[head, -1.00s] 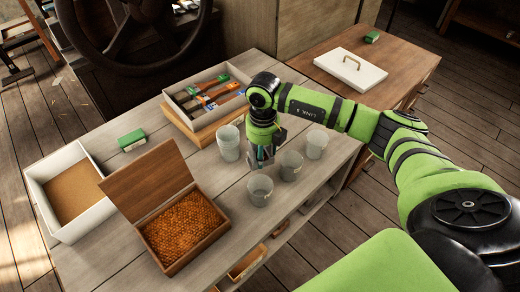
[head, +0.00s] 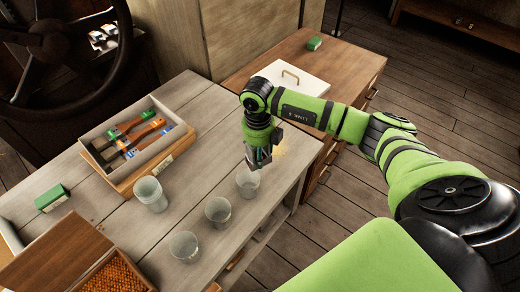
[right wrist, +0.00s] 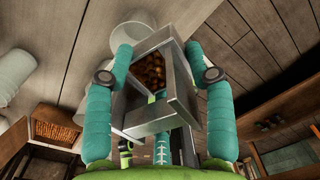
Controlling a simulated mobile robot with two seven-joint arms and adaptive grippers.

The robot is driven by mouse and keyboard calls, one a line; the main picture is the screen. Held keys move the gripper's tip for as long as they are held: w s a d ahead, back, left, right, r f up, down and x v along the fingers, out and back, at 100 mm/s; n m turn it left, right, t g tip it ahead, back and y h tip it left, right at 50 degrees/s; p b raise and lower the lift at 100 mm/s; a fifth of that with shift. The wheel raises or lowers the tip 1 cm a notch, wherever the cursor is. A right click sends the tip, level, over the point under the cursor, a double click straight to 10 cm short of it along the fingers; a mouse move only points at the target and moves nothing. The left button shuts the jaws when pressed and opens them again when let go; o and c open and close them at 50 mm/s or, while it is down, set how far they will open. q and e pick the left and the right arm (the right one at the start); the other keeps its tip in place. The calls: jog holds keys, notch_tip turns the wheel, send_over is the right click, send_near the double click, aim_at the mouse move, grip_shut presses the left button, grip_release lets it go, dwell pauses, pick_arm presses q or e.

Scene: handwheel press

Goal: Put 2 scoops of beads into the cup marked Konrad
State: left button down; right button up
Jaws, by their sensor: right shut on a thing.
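My right gripper (head: 258,157) is shut on a metal scoop (right wrist: 160,122), seen best in the right wrist view. Brown beads (right wrist: 152,70) lie in the scoop. In the head view the gripper is just above and behind the far-right small cup (head: 247,186). Two more small cups (head: 218,212) (head: 184,247) stand nearer, and a larger cup (head: 150,196) stands to the left. I cannot read any name on the cups. The bead box (head: 62,248) is at the lower left, lid open, with beads (head: 115,275) inside. My left gripper is not in view.
A tray of brushes (head: 168,120) sits at the back of the grey table. A green box (head: 52,198) lies at its left. A white lidded thing (head: 296,84) rests on the brown cabinet behind my arm. The handwheel (head: 55,45) is at the upper left.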

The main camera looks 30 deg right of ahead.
aim_at(249, 166)
jog(key=shift+a+f+h, duration=0.45)
jog(key=shift+f+h, duration=0.05)
jog(key=shift+f, duration=0.1)
jog(key=shift+a+f+h+b, duration=0.25)
jog(key=shift+f+h+b, duration=0.35)
jog(key=shift+f+b, duration=0.1)
jog(key=shift+a+f+h, duration=0.1)
jog(key=shift+a+h, duration=0.15)
jog(key=shift+h, duration=0.15)
jog(key=shift+w+a+h, duration=0.1)
jog(key=shift+a+h, duration=0.15)
jog(key=shift+h, duration=0.45)
jog(key=shift+a+h+b, duration=0.5)
jog(key=shift+h+b, duration=0.25)
jog(key=shift+h, duration=0.25)
jog(key=shift+a+r+h+p, duration=0.1)
jog(key=shift+r+h+p, duration=0.1)
jog(key=shift+h+p, duration=0.15)
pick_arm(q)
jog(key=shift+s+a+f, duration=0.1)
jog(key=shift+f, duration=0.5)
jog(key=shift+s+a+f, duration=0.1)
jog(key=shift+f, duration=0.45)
pick_arm(e)
jog(key=shift+h, duration=0.35)
